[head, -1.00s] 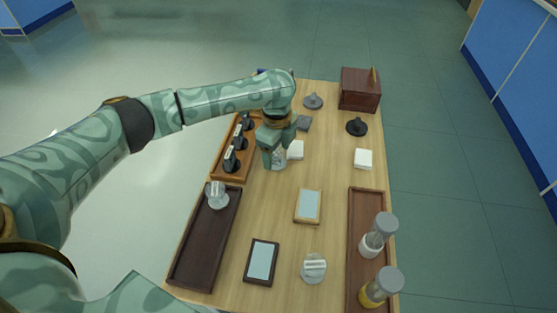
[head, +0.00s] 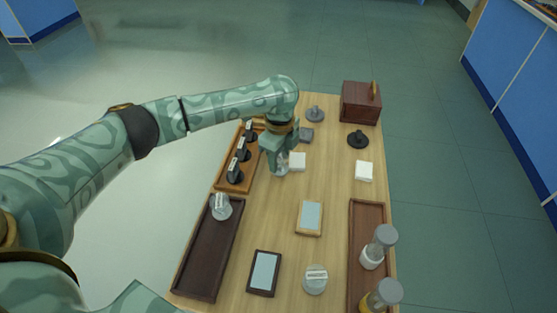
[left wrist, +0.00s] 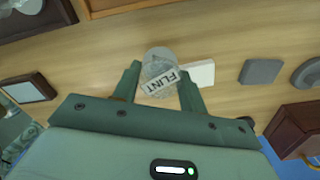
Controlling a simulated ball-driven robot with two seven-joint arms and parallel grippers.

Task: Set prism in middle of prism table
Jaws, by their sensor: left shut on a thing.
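My left gripper (head: 279,166) is shut on a clear prism piece with a white label reading FLINT (left wrist: 160,80), low over the middle-left of the wooden bench. In the left wrist view the piece lies between both fingers (left wrist: 160,74); in the head view the fingers partly hide it. Whether it touches the bench I cannot tell. Another clear labelled piece (head: 221,207) is at the far end of the dark left tray, and one more (head: 315,280) stands near the front. A grey round stand (head: 315,114) and a black round stand (head: 358,139) are at the back; which is the prism table is unclear. My right gripper is not in view.
An orange-brown rack (head: 225,188) with black holders is left of the gripper. A white block (head: 297,162) sits just right of it, a dark grey block (head: 306,135) behind. A brown box (head: 361,102) stands back right. The bench centre (head: 270,222) is bare.

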